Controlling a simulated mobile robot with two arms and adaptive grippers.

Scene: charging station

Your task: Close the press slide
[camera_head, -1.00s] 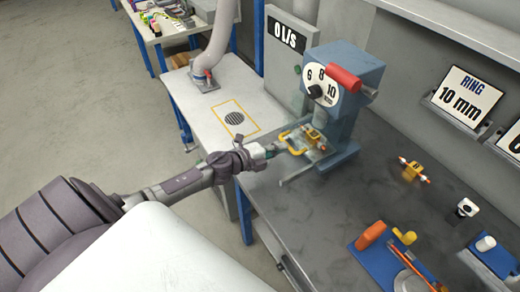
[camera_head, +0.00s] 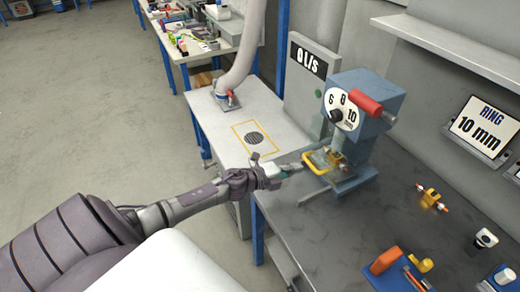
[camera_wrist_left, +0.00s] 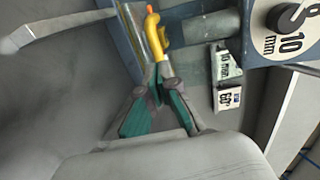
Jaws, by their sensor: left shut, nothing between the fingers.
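The blue-grey press (camera_head: 368,125) stands on the dark bench, with a 6-8-10 dial and a red lever handle (camera_head: 354,101). Its slide, with a yellow loop handle (camera_head: 315,163), sticks out at the press's lower front, toward my left arm. A yellow piece (camera_head: 337,160) sits behind the handle, close to the press body. My left gripper (camera_head: 288,171) is shut and empty, just left of the handle. In the left wrist view, the teal-padded fingers (camera_wrist_left: 160,72) meet at their tips, close to the yellow handle (camera_wrist_left: 161,35); I cannot tell whether they touch it. My right gripper is out of view.
A white table (camera_head: 290,137) with a round grille adjoins the bench on the left. A grey cabinet marked 0 L/S (camera_head: 306,90) stands behind. Another yellow part (camera_head: 431,198) and a blue fixture (camera_head: 397,277) lie on the bench to the right. Bare bench lies between.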

